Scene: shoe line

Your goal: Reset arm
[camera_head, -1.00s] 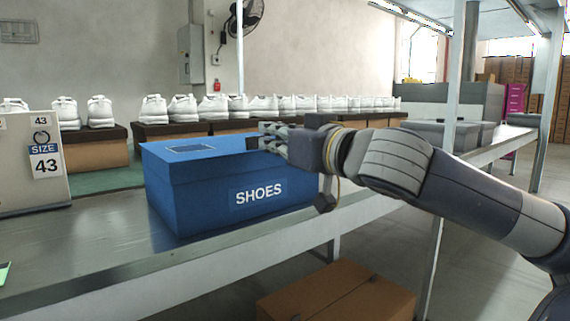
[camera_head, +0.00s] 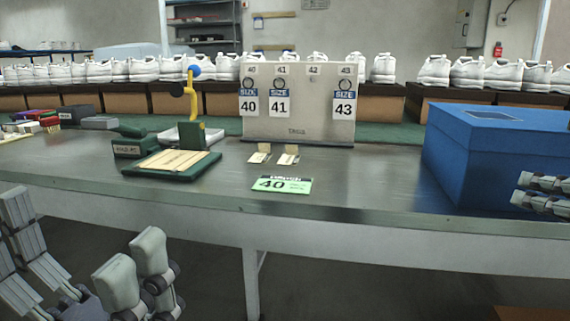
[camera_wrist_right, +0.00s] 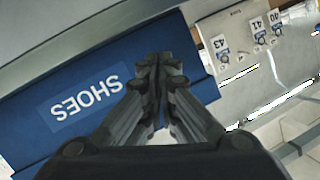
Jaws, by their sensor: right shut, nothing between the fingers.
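The blue shoe box (camera_head: 495,150) stands closed at the right of the bench, also under my fingers in the right wrist view (camera_wrist_right: 45,135), where its SHOES label is upside down. My right gripper (camera_head: 542,195) enters at the right edge of the head view, in front of the box. In the wrist view its fingers (camera_wrist_right: 160,65) meet at the tips, shut and empty; I cannot tell whether they touch the box. My left gripper (camera_head: 95,265) is at the lower left, below the bench's front edge, fingers spread and empty.
A tag board (camera_head: 298,130) with size tags 40, 41 and 43 stands mid-bench. A green size 40 card (camera_head: 282,184) lies in front. White shoes line the back. The bench front between the card and the blue box is clear.

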